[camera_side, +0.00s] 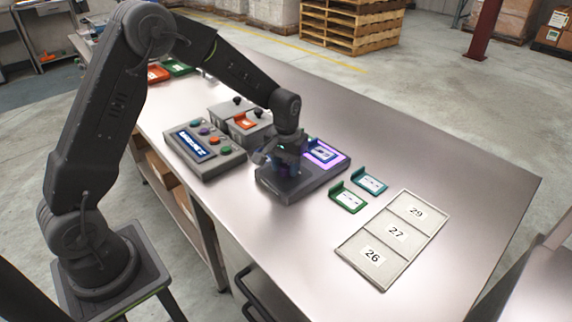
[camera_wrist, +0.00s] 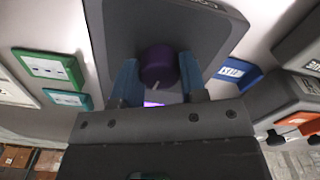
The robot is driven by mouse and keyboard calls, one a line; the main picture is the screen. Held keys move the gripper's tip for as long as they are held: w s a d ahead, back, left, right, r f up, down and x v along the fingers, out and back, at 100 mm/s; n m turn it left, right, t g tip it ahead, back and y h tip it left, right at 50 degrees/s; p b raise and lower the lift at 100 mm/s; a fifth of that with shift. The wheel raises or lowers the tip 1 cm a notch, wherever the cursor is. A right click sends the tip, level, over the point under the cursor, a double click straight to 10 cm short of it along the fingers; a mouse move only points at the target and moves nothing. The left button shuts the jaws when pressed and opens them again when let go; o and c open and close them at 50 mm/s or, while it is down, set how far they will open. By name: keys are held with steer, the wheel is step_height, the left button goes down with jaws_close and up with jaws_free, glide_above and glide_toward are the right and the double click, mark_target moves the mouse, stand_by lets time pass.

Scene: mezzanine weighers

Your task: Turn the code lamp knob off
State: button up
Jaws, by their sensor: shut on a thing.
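The code lamp (camera_side: 296,190) is a dark grey box on the steel bench, with a glowing purple window (camera_side: 340,161) at its right end. The purple knob (camera_wrist: 158,64) stands on the grey top in the wrist view, with a pale pointer mark toward the lower edge. My gripper (camera_wrist: 160,76) has one finger on each side of the knob and is shut on it. In the side view my gripper (camera_side: 287,167) is down at the lamp and hides the knob. A strip of purple glow shows below the knob in the wrist view.
A control box (camera_side: 205,157) with a blue display and several coloured buttons stands left of the lamp. Grey boxes with black knobs (camera_side: 237,100) stand behind. Green (camera_side: 348,198) and teal (camera_side: 370,183) tags and a numbered tray (camera_side: 349,243) lie to the right. The bench's far right is clear.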

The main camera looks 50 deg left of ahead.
mark_target(286, 165)
steer(key=n, duration=0.4)
steer(key=shift+r+n, duration=0.1)
steer(key=shift+n, duration=2.4)
steer(key=o, duration=0.9)
steer(key=shift+o, duration=0.2)
step_height(286, 165, up, 14)
